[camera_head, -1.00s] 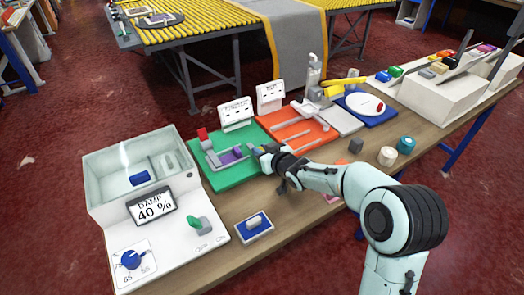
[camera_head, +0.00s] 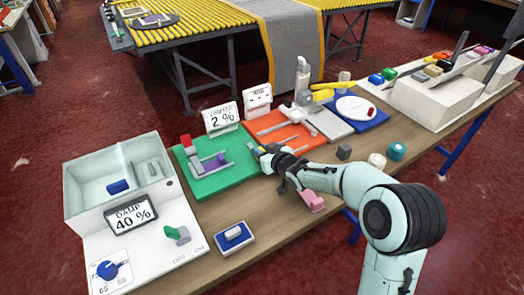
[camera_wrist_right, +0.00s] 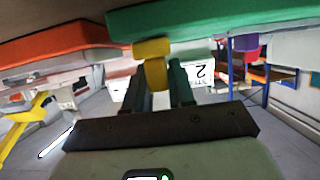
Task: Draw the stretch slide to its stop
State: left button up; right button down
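The green board (camera_head: 215,187) carries the stretch slide (camera_head: 207,165), a grey rail assembly with a red block (camera_head: 186,141) and a purple piece (camera_head: 222,158). The sign (camera_head: 221,118) behind it reads 2 %. My right gripper (camera_head: 262,150) is over the board's right edge, apart from the purple piece. In the right wrist view its fingers (camera_wrist_right: 162,78) stand apart with a gap. A yellow piece (camera_wrist_right: 154,64) shows at the fingertips; I cannot tell what it belongs to. The purple piece (camera_wrist_right: 245,42) shows away from the fingers. My left gripper is not in view.
The orange board (camera_head: 298,138) lies just right of the green one. A damp box (camera_head: 118,185) reading 40 % stands at the left, with a blue-based switch (camera_head: 234,237) near the front edge. A pink piece (camera_head: 312,201) lies beside my right forearm.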

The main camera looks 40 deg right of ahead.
jog(key=c, duration=1)
grip_release()
jog(key=shift+s+d, duration=0.1)
jog(key=shift+d, duration=0.3)
jog(key=shift+c, duration=0.2)
jog(key=shift+a+r, duration=0.1)
jog(key=shift+a, duration=0.05)
jog(key=p+v, duration=0.2)
jog(key=v, duration=1.1)
jog(key=shift+s, duration=0.2)
